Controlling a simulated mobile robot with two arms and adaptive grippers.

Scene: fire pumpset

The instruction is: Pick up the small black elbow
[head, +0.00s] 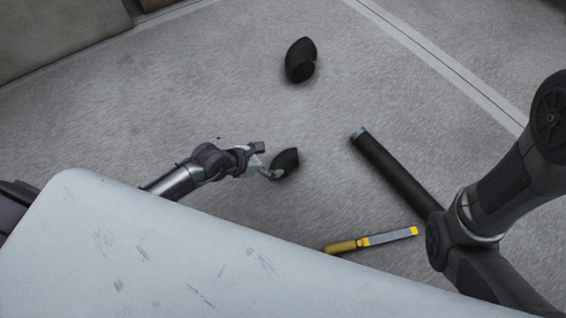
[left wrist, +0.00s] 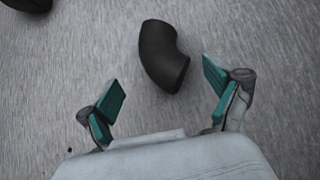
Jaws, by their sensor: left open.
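The small black elbow (head: 286,160) lies on the grey floor near the middle of the head view. In the left wrist view the elbow (left wrist: 163,55) is a curved, matte black pipe piece just ahead of the fingertips. My left gripper (head: 267,162) is open and empty, close to the left side of the elbow. In the left wrist view its teal-padded fingers (left wrist: 162,78) stand wide apart, with the elbow's near end at the gap between them. I cannot tell whether they touch it. My right gripper is not in view.
A larger black elbow (head: 300,60) lies farther back; part of it shows in the left wrist view (left wrist: 30,4). A long black tube (head: 388,168) and a yellow-handled tool (head: 370,240) lie to the right. A pale scuffed surface (head: 130,245) covers the lower left. Floor between the elbows is clear.

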